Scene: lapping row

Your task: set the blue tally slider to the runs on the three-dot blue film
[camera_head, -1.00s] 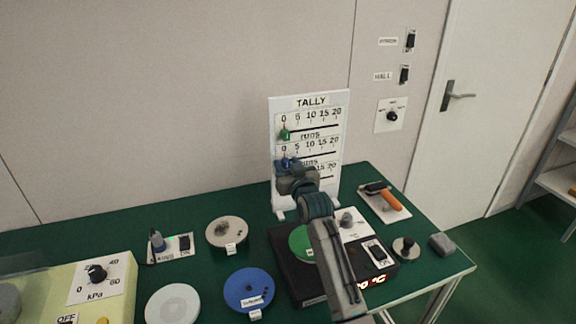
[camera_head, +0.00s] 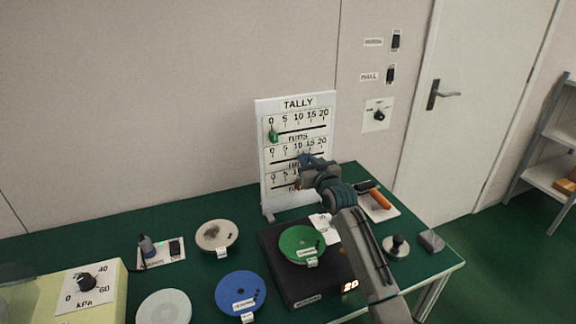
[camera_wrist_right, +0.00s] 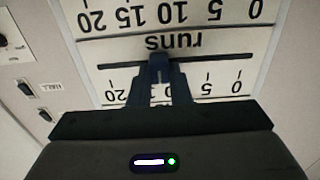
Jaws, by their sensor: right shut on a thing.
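The white tally board (camera_head: 263,180) stands upright at the back of the green table, with three scales marked 0 to 20. My right gripper (camera_head: 304,171) is shut on the blue tally slider (camera_head: 304,158) on the middle scale. In the right wrist view the board is upside down; the gripper (camera_wrist_right: 159,75) grips the blue slider (camera_wrist_right: 159,62) in its slot, between about 10 and 15. The gripper covers the numbers there. The blue film (camera_head: 232,288) is a round disc at the front of the table; its label and dark dots are too small to read. My left gripper is not in view.
A green slider (camera_head: 272,137) sits near 0 on the top scale. A grey disc (camera_head: 217,233), a pale disc (camera_head: 164,308) and an orange-handled tool (camera_head: 380,199) lie around.

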